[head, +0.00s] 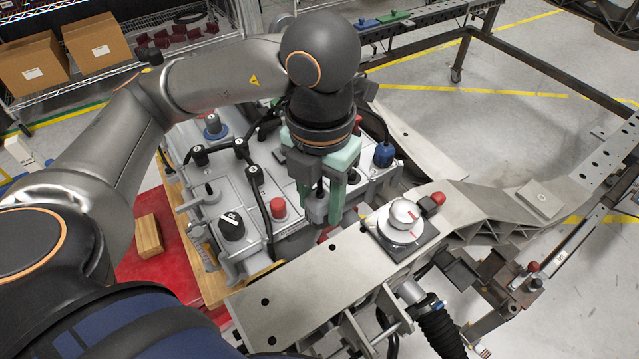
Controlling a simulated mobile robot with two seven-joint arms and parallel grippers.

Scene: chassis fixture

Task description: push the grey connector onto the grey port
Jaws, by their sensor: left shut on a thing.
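My left gripper (320,206), with pale green fingers, points down over the right part of the grey battery-like housing (205,192). It is shut on a dark grey piece, apparently the grey connector (316,207), which shows only partly between the fingers. I cannot tell whether the piece touches anything below. The grey port is not clearly visible; the gripper and the held piece may cover it. My right gripper is not in view.
On the housing are a red cap (278,208), a black knob (232,226), a blue connector (383,155) and black cables. A metal beam (300,275) with a round dial (403,214) runs close in front. A wooden block (149,237) lies on the red surface at left.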

